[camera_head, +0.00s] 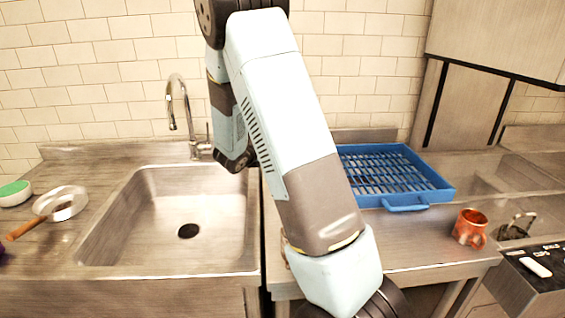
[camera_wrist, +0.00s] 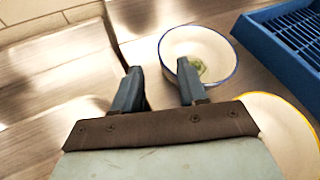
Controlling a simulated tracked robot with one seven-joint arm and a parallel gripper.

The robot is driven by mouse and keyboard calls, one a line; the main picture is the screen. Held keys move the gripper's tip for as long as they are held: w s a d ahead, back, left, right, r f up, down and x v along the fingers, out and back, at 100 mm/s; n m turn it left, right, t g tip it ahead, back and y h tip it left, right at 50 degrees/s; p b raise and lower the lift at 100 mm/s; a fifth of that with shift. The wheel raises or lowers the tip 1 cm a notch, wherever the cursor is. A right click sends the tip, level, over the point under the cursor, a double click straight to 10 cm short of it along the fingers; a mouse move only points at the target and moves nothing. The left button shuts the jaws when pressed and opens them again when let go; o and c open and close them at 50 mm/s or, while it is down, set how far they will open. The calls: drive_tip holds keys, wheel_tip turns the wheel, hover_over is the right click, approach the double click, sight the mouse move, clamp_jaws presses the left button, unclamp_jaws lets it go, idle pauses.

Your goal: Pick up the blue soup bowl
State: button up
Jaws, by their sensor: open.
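The soup bowl (camera_wrist: 208,40) is white with a blue rim and stands upright on the metal counter in the wrist view. A small green, leafy-looking patch shows at its bottom. My gripper (camera_wrist: 161,82) is open and empty. Its right finger overlaps the bowl's near left edge in the picture, and its left finger is over bare counter left of the bowl. I cannot tell whether the right finger touches the bowl. In the head view the bowl and my fingers do not show; my arm covers that part of the counter.
A yellow-rimmed dish (camera_wrist: 282,125) lies close to the bowl, partly behind my gripper's body. A blue slatted rack (camera_head: 405,206) stands right of the bowl. A copper mug (camera_head: 468,228) is farther right. The sink (camera_head: 215,205) and a wooden-handled pan (camera_head: 62,203) are left.

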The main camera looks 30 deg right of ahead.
drive_tip(key=shift+x, duration=2.4)
drive_tip(key=shift+f, duration=0.1)
drive_tip(key=shift+c, duration=0.3)
clamp_jaws()
